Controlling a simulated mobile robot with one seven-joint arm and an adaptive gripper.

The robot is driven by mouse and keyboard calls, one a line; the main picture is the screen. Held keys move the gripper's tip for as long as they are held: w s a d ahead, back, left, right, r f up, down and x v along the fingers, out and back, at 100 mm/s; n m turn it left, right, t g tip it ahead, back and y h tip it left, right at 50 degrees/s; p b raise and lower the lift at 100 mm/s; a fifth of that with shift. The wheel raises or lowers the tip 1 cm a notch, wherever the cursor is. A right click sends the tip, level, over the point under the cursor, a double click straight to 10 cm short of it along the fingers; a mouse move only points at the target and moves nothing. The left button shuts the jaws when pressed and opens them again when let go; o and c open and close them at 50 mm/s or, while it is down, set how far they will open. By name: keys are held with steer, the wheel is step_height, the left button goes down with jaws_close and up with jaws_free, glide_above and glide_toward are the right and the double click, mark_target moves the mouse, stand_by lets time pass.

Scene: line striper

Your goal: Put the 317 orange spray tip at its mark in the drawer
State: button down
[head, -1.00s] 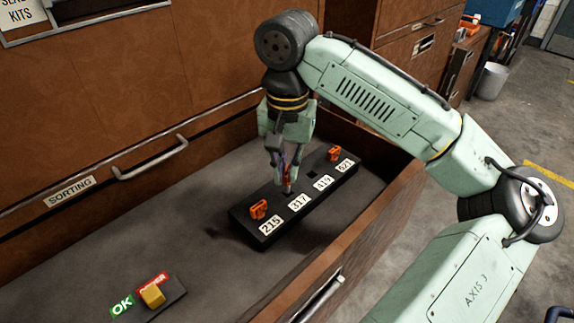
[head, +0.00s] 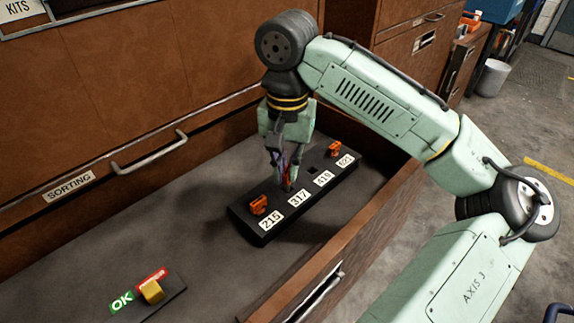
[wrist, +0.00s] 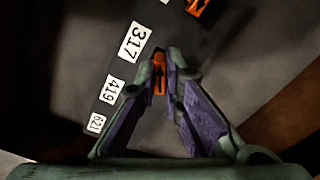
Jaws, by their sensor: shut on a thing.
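My gripper (head: 287,186) points down at the 317 place of the black rack (head: 262,238) in the open drawer. It is shut on an orange spray tip (wrist: 159,78), seen between the fingertips in the wrist view. The tip is beside the white 317 label (head: 298,199), which also shows in the wrist view (wrist: 133,41). The fingers hide most of the tip and its lower end, so I cannot tell whether it is seated in the rack.
Other orange tips stand at 215 (head: 258,204) and near 621 (head: 334,149). The 419 socket (head: 312,170) is empty.

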steer(key=shift+f+b, duration=0.65)
steer(key=shift+f, duration=0.55)
steer(key=c, duration=1.6)
jaws_free()
steer(key=shift+c, duration=0.2)
steer(key=shift+o, duration=0.2)
steer(key=shift+o, duration=1.4)
steer(key=shift+r+p, duration=3.2)
steer(key=shift+r, duration=0.3)
